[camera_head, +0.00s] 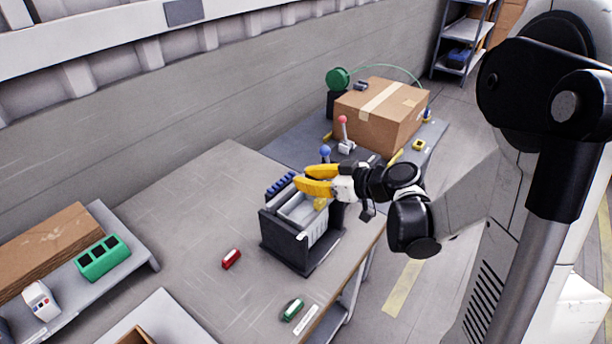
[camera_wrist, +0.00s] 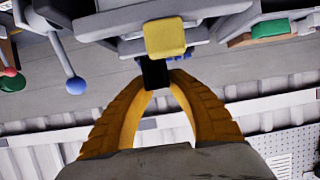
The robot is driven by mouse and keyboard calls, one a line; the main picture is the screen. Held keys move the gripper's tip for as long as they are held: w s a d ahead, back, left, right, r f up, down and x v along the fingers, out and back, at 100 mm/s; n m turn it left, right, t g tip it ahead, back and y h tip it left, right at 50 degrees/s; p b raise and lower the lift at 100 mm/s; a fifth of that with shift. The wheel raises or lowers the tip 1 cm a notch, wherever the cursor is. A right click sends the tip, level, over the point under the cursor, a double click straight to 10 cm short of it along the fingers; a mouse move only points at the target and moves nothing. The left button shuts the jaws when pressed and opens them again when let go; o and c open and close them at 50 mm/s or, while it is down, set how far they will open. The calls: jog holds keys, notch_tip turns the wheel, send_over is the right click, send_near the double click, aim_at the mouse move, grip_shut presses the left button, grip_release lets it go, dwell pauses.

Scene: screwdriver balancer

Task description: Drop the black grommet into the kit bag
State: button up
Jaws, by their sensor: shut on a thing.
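My gripper (camera_head: 303,178) has yellow fingers and hangs over the dark holder at the middle of the table. In the wrist view its fingertips (camera_wrist: 160,82) close on a small black piece (camera_wrist: 154,71), which I take to be the black grommet. The grommet cannot be made out in the head view. A pale, open-topped pouch (camera_head: 298,210), which looks like the kit bag, stands in the dark holder (camera_head: 283,240) below the fingers. The fingers and wrist hide part of its opening.
A yellow block (camera_wrist: 165,38) shows by the holder. Blue pieces (camera_head: 280,184) line its back edge. Red-topped (camera_head: 343,120) and blue-topped (camera_head: 325,151) levers stand behind. A red item (camera_head: 231,259) and a green item (camera_head: 292,310) lie in front. The table's left middle is clear.

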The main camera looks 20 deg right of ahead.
jog(key=shift+f, duration=0.1)
jog(key=o, duration=1)
jog(key=v, duration=1.2)
